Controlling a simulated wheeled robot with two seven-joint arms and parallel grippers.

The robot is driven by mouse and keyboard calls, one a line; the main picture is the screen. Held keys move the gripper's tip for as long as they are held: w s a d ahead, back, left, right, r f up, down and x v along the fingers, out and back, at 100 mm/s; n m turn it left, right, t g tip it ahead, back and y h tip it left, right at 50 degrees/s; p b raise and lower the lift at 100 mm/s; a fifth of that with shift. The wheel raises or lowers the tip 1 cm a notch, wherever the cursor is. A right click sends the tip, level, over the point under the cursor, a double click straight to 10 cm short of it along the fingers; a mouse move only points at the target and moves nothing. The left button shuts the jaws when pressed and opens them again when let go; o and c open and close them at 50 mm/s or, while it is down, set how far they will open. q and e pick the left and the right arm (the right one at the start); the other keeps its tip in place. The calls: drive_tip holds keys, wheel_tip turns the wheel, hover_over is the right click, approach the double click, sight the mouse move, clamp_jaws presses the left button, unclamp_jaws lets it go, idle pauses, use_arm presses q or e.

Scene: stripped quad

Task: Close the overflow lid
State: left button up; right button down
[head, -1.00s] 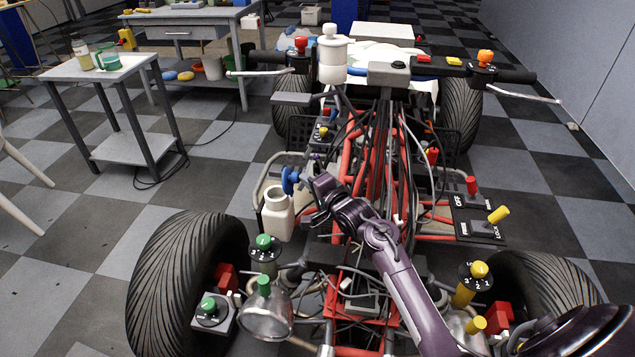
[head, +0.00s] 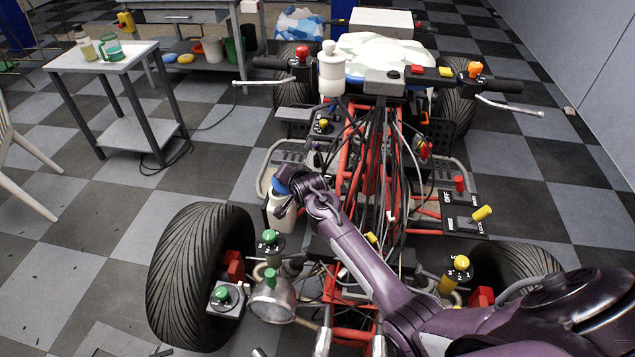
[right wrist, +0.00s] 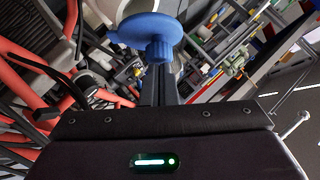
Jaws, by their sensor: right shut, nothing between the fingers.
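The overflow lid is a blue disc with a small ribbed knob (right wrist: 150,33), seen close up in the right wrist view just beyond the fingers. In the head view the blue lid (head: 280,187) is at the mouth of the white overflow bottle (head: 281,219), partly hidden by my right gripper (head: 290,184). The bottle's neck is hidden, so I cannot tell whether the lid lies flat on it. My right gripper is shut and empty, its fingertips (right wrist: 160,75) at the lid, perhaps touching it. My left gripper is not in view.
The stripped quad's red frame (head: 350,185) and loose cables lie right of the bottle. A large tyre (head: 195,275) and a green-knobbed valve (head: 269,240) are in front of it. A white reservoir (head: 331,72) stands behind. Open floor lies to the left.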

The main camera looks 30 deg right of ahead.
sight(274, 179)
drive_tip(key=shift+w+a+n+g+h, duration=0.4)
drive_tip(key=shift+w+a+g+h, duration=0.1)
drive_tip(key=shift+a+g+h, duration=0.15)
drive_tip(key=shift+w+a+f+n+g+h, duration=0.4)
drive_tip(key=shift+w+a+n+g+h, duration=0.15)
drive_tip(key=shift+a+n+h, duration=0.1)
drive_tip(key=shift+w+a+f+b, duration=0.1)
drive_tip(key=shift+a+f+b, duration=0.1)
drive_tip(key=shift+f+b, duration=0.1)
drive_tip(key=shift+w+a+f+b, duration=0.4)
drive_tip(key=shift+a+b, duration=0.1)
drive_tip(key=shift+b, duration=0.1)
drive_tip(key=shift+r, duration=0.15)
